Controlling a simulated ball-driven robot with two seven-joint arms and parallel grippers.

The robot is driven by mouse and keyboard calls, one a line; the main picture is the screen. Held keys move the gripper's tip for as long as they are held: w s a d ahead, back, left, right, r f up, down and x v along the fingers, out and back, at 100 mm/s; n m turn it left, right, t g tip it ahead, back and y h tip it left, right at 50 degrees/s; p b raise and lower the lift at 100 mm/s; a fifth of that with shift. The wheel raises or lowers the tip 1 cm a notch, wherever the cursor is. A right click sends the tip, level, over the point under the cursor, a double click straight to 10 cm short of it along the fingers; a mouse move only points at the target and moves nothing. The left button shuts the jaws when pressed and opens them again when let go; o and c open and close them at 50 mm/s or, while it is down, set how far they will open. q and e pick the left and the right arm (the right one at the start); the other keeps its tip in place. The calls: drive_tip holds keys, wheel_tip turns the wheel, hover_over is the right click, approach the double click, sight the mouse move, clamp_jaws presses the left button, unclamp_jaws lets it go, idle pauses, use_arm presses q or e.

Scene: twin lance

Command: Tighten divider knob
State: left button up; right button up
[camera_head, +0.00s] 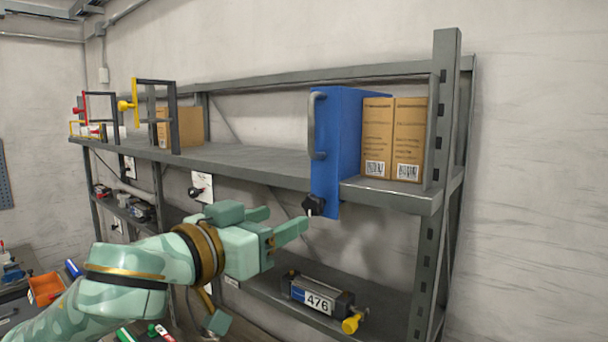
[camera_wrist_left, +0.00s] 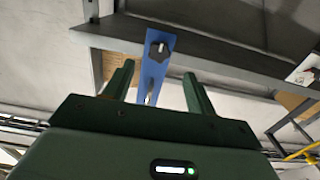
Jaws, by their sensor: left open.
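The blue divider (camera_head: 336,140) stands upright at the front of the upper shelf, with a grey handle (camera_head: 314,125) on its left side. Its black knob (camera_head: 313,206) sits low on the divider, just below the shelf edge. My left gripper (camera_head: 285,222) is open and empty, a little below and left of the knob, apart from it. In the left wrist view, the divider (camera_wrist_left: 152,80) and the knob (camera_wrist_left: 159,50) show beyond and between the two open fingers (camera_wrist_left: 157,85). My right gripper is in neither view.
Two cardboard boxes (camera_head: 393,138) stand right of the divider on the upper shelf (camera_head: 250,160). A grey device labelled 476 (camera_head: 318,297) with a yellow knob lies on the lower shelf. A shelf upright (camera_head: 437,140) stands at the right.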

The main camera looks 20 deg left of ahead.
sight(310, 207)
use_arm(q)
drive_tip(key=p+x, duration=0.2)
drive_tip(key=p, duration=0.1)
drive_tip(key=shift+w+d+r+p, duration=0.15)
drive_tip(key=shift+w+p, duration=0.1)
drive_tip(key=shift+p, duration=0.15)
drive_tip(key=x, duration=0.5)
drive_tip(key=shift+f, duration=0.3)
drive_tip(key=shift+s, duration=0.1)
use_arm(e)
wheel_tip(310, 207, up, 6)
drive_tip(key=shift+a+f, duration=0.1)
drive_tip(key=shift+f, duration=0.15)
use_arm(q)
drive_tip(key=shift+s, duration=0.1)
drive_tip(key=shift+c, duration=0.9)
drive_tip(key=c, duration=0.8)
